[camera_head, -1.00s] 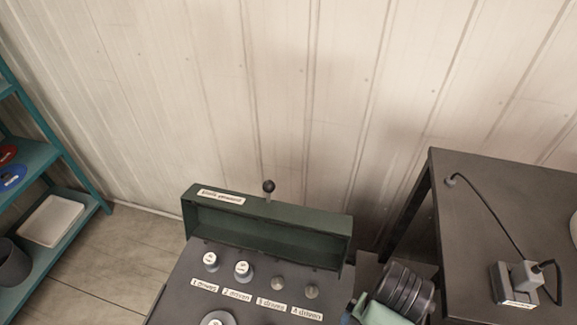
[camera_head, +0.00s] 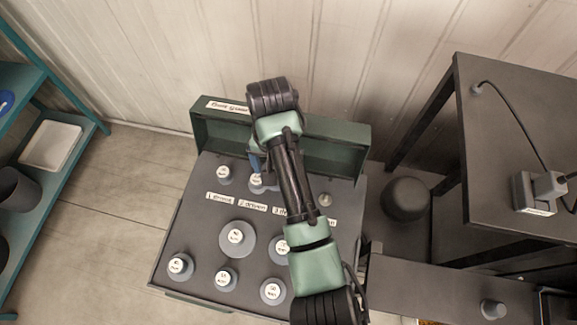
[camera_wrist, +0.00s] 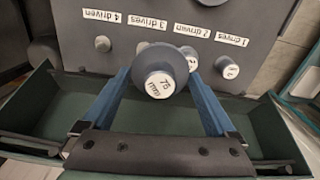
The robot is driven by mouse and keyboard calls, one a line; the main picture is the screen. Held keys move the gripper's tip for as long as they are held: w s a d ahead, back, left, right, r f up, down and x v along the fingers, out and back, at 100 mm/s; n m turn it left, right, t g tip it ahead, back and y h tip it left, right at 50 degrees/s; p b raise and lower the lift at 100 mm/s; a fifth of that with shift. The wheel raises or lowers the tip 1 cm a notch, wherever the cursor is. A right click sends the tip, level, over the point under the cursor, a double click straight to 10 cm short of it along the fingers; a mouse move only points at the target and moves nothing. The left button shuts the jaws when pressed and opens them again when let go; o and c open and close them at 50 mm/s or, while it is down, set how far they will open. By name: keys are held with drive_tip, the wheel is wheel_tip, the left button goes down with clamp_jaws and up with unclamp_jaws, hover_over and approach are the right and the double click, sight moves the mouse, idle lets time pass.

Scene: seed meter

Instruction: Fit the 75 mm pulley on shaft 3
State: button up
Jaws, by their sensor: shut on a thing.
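My gripper (camera_wrist: 157,77) has its blue fingers shut on a grey pulley marked 75 mm (camera_wrist: 159,84), its labelled face toward the wrist camera. It is over the panel near the shaft row. Shaft 4 (camera_wrist: 102,43) is bare in the wrist view and also shows in the head view (camera_head: 325,199). Shaft 3 is hidden behind the held pulley in the wrist view and by my arm in the head view. Whether the held pulley touches shaft 3, I cannot tell. Shaft 1 (camera_head: 224,172) and shaft 2 (camera_head: 256,180) carry white-labelled pulleys.
A green open guard (camera_head: 335,155) stands along the panel's back edge, close to my gripper. Several other pulleys, including a large one (camera_head: 237,239), stand on the front of the panel (camera_head: 200,225). A dark table (camera_head: 515,110) is at the right, a teal shelf (camera_head: 75,165) at the left.

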drive_tip(key=shift+w+d+f+m, duration=0.25)
drive_tip(key=shift+w+d+m, duration=0.05)
drive_tip(key=shift+d, duration=0.25)
drive_tip(key=shift+s+d+f+m, duration=0.1)
drive_tip(key=shift+d+f+m, duration=0.15)
drive_tip(key=shift+d+f, duration=0.25)
drive_tip(key=shift+s+d+f+m, duration=0.1)
drive_tip(key=shift+d+f+m, duration=0.2)
drive_tip(key=shift+d, duration=0.35)
drive_tip(key=shift+f, duration=0.1)
drive_tip(key=shift+f+b, duration=0.1)
drive_tip(key=shift+b, duration=0.2)
drive_tip(key=shift+w+f+b, duration=0.1)
drive_tip(key=shift+f+b, duration=2.2)
drive_tip(key=shift+b, duration=0.25)
drive_tip(key=shift+p, duration=0.8)
drive_tip(key=shift+f+b, duration=0.95)
drive_tip(key=shift+f, duration=0.95)
drive_tip(key=o, duration=1.1)
drive_tip(key=shift+o, duration=0.2)
